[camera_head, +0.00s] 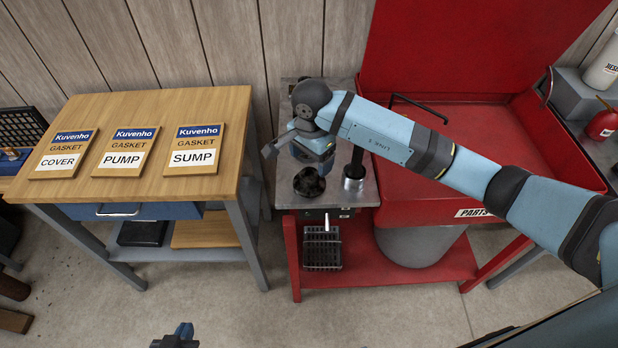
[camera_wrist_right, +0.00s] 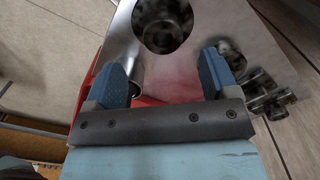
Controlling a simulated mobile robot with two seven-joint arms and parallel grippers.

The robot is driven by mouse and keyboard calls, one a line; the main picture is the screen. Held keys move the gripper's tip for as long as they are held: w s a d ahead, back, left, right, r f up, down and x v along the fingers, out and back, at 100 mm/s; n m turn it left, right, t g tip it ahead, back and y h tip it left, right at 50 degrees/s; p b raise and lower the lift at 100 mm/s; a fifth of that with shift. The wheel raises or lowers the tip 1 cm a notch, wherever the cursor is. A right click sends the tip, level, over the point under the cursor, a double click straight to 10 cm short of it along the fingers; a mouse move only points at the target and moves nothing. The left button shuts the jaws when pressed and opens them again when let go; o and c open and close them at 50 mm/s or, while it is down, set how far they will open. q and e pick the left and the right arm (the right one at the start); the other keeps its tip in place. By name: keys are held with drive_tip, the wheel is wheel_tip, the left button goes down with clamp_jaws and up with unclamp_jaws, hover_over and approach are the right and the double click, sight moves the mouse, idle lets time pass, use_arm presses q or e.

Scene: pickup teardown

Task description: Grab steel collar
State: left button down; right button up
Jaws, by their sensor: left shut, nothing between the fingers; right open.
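The steel collar (camera_head: 354,184) is a short silver ring standing on the metal bench top, at the foot of a dark upright rod in the head view. In the right wrist view a shiny curved steel edge beside the left-hand finger looks like the collar (camera_wrist_right: 138,82), mostly hidden. My right gripper (camera_wrist_right: 167,72) is open above the bench top, with nothing gripped between its fingers. In the head view its arm reaches in from the right and hides part of the bench. My left gripper (camera_head: 180,336) is shut and empty, low at the bottom edge, far from the collar.
A black lobed part (camera_head: 309,182) sits left of the collar. Several dark parts (camera_wrist_right: 268,95) lie on the bench in the wrist view. A red parts washer (camera_head: 440,200) stands to the right. A wooden table (camera_head: 100,105) with three gasket packs is at left. The floor in front is open.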

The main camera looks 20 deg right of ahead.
sight(309, 173)
drive_tip(key=shift+f, duration=0.65)
drive_tip(key=f, duration=0.2)
drive_tip(key=f+p, duration=0.1)
drive_tip(key=f, duration=0.1)
drive_tip(key=shift+w+a+f, duration=0.1)
drive_tip(key=shift+a+f, duration=0.1)
drive_tip(key=shift+f, duration=0.45)
drive_tip(key=c, duration=1.3)
drive_tip(key=shift+r, duration=0.15)
